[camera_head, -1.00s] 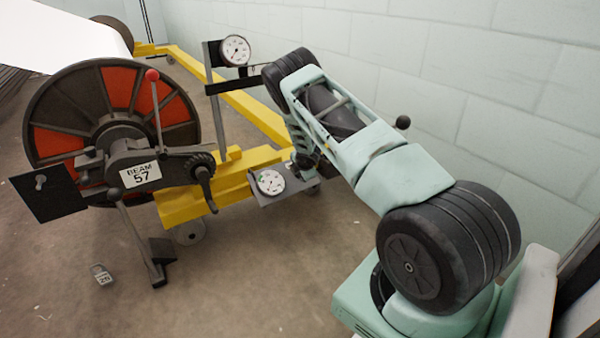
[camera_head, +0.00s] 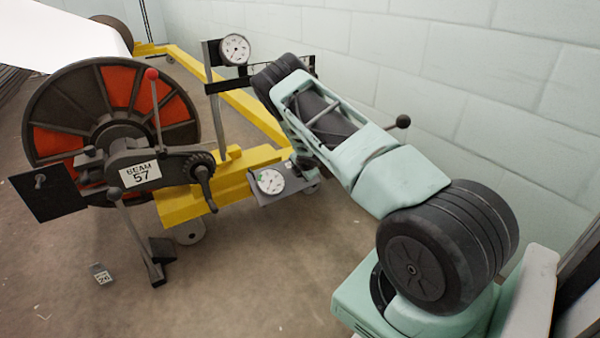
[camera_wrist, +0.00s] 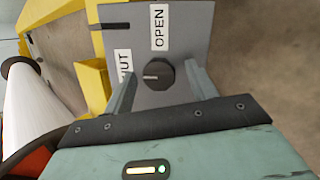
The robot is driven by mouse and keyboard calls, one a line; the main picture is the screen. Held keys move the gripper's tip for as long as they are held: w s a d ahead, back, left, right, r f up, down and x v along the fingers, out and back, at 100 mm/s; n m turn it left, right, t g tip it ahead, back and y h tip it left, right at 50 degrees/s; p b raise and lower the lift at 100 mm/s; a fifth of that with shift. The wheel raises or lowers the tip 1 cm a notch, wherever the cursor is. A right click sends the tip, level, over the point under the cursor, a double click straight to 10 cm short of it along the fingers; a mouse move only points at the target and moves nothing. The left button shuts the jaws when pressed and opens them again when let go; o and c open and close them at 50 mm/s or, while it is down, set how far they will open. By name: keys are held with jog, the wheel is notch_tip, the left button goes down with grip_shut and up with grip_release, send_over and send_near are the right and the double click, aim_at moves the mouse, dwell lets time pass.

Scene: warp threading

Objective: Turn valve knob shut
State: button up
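The black round valve knob (camera_wrist: 165,72) sits on a grey plate (camera_wrist: 190,25) in the wrist view. Its white mark points left, toward a partly hidden label ending in "UT" (camera_wrist: 124,66). An "OPEN" label (camera_wrist: 159,27) is above the knob. My gripper (camera_wrist: 161,66) is open, with one finger on each side of the knob and small gaps showing. I cannot tell how deep the fingertips reach. In the head view the plate (camera_head: 291,192) carries a gauge (camera_head: 270,181); my arm hides the knob there.
A yellow frame (camera_head: 185,206) and a beam wheel (camera_head: 60,105) marked "BEAM 57" stand left of my arm. A post gauge (camera_head: 235,49) and a dark bar (camera_head: 232,87) are close to my wrist. A small grey tagged object (camera_head: 101,274) lies on the floor.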

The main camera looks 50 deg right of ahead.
jog(key=p+v, duration=0.6)
jog(key=v, duration=1.1)
jog(key=shift+r+p, duration=0.2)
jog(key=shift+p, duration=0.2)
jog(key=shift+s, duration=0.15)
